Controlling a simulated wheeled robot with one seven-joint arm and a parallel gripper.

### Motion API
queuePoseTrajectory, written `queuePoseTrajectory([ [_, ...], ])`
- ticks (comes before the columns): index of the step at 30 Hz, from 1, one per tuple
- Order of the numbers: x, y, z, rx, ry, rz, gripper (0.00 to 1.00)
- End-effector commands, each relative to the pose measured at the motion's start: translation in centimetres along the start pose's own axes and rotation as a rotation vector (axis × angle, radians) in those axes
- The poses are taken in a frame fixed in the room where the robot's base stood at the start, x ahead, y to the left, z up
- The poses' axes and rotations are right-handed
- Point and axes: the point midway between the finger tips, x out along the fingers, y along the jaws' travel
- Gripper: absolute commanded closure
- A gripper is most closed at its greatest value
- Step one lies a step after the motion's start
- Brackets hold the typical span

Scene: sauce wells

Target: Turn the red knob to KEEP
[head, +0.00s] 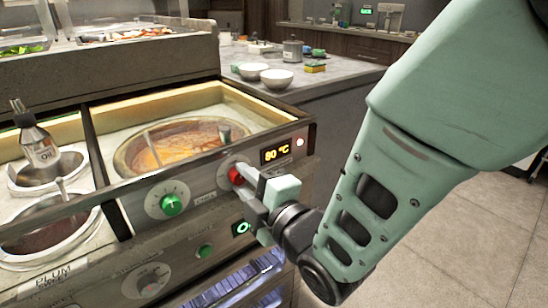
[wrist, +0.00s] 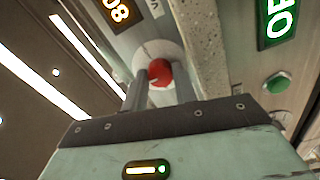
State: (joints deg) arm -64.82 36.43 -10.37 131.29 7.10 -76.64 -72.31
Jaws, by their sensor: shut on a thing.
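In the wrist view the red knob (wrist: 160,73) sits between the two grey fingers of my gripper (wrist: 160,88), in front of a pale round dial plate. The knob's pointer and the KEEP mark cannot be read, as the fingers cover much of the dial.
A green knob (head: 171,204) is left of the red one, with a green button (head: 205,250) and a grey knob (head: 152,279) below. A well of orange sauce (head: 180,145) is above. An oil bottle (head: 38,139) stands at left. White bowls (head: 277,78) sit on the counter behind.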

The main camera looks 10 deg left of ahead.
Motion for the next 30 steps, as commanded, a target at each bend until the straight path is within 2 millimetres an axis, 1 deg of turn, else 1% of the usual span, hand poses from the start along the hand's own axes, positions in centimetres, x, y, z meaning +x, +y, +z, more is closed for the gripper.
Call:
queuePoseTrajectory([
  [7,-0.03,-0.08,-0.12,-0.050,0.002,-0.002,0.95],
  [20,-0.03,-0.09,-0.12,-0.055,0.003,-0.002,0.95],
  [21,-0.03,-0.09,-0.12,-0.055,0.003,-0.002,0.61],
  [22,-0.03,-0.09,-0.12,-0.055,0.003,-0.002,0.53],
  [23,-0.03,-0.08,-0.11,-0.055,0.002,-0.002,0.50],
  [30,-0.01,-0.04,-0.04,-0.055,0.001,-0.001,0.50],
])
